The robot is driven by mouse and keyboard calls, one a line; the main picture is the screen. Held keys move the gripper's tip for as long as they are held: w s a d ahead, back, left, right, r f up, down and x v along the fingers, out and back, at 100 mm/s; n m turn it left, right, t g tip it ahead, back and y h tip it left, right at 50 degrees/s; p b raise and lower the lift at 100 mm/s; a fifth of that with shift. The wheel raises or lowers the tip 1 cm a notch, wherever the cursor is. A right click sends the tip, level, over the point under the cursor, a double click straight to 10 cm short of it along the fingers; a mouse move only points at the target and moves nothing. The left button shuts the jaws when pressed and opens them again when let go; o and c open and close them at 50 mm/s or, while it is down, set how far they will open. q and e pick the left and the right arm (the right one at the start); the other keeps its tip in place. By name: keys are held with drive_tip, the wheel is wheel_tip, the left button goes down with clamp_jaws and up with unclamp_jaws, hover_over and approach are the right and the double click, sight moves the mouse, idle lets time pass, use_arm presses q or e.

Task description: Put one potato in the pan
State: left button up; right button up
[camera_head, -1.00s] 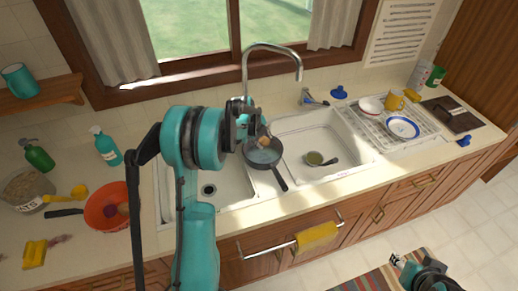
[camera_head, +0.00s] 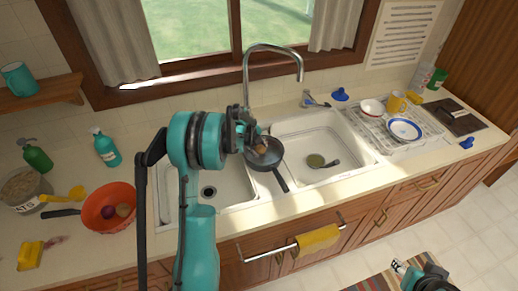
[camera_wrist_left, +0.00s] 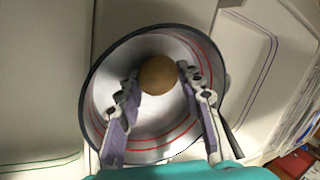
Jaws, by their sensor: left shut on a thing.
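My left gripper (camera_head: 256,143) is over the dark pan, its fingers pointing down. It is shut on a brown potato (camera_wrist_left: 157,75), which also shows in the head view (camera_head: 261,149). The pan (camera_head: 268,163) sits on the divider between the two sink basins, its handle toward the front. In the left wrist view, the potato is between the fingertips and over the inside of the pan (camera_wrist_left: 150,140). I cannot tell whether it touches the pan's bottom. My right gripper (camera_head: 399,266) is low at the bottom right, away from the counter; its opening is too small to tell.
The tall faucet (camera_head: 272,48) stands behind the pan. A dish rack (camera_head: 375,135) stands farther right.

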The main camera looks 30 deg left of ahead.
use_arm(q)
drive_tip(key=shift+s+f, duration=0.1)
drive_tip(key=shift+f, duration=0.2)
clamp_jaws()
drive_tip(key=o, duration=1.2)
unclamp_jaws()
drive_tip(key=shift+o, duration=0.4)
drive_tip(key=shift+w+f, duration=0.1)
drive_tip(key=shift+w, duration=0.1)
drive_tip(key=shift+s, duration=0.1)
